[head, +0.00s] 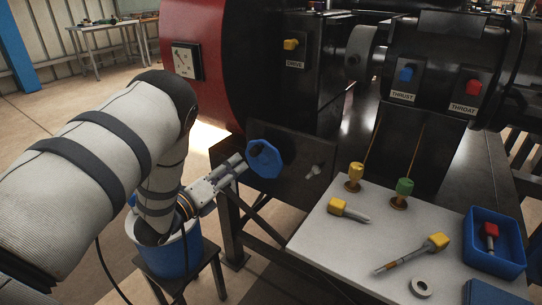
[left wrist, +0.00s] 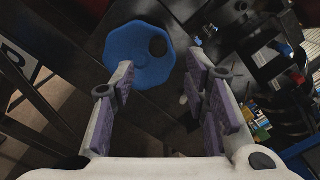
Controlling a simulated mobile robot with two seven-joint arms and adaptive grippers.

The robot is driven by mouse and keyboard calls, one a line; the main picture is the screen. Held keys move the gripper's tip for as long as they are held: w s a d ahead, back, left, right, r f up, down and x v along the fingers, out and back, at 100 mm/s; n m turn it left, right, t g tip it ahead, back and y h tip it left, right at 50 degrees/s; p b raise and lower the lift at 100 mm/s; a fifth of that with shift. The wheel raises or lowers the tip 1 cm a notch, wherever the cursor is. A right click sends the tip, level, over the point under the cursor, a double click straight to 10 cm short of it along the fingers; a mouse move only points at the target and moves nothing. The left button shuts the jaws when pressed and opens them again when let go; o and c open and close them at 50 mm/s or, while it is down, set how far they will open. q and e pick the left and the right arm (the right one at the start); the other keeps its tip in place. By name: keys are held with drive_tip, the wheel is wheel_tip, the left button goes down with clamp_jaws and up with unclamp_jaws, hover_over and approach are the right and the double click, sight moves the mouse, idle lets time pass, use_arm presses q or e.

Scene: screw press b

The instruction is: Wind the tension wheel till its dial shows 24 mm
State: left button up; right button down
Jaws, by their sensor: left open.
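The blue many-sided wheel (head: 265,160) is on a dark panel low on the press frame, with a dark round spot off its middle. In the left wrist view the wheel (left wrist: 135,62) lies ahead of the fingers, with its dark spot at the upper right. My left gripper (head: 238,164) is open and empty, just left of the wheel. Whether a fingertip touches the wheel's edge I cannot tell. A square white dial (head: 185,60) with a dark hand is on the red drum; its reading is too small to tell. My right gripper is out of view.
A small grey lever (head: 314,170) is right of the wheel. A pale table (head: 330,240) in front carries yellow-handled tools, a ring and a blue bin (head: 482,266). A blue-and-white bucket (head: 178,250) stands on a stool below my left arm. THRUST and THROAT knobs are higher up.

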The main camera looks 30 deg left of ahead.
sight(252, 154)
use_arm(q)
drive_tip(key=w, duration=0.6)
drive_tip(key=w+b, duration=0.1)
drive_tip(key=w, duration=0.2)
drive_tip(key=shift+d+f, duration=0.25)
drive_tip(key=shift+w+r, duration=0.1)
drive_tip(key=shift+w, duration=0.15)
drive_tip(key=shift+c, duration=0.6)
clamp_jaws()
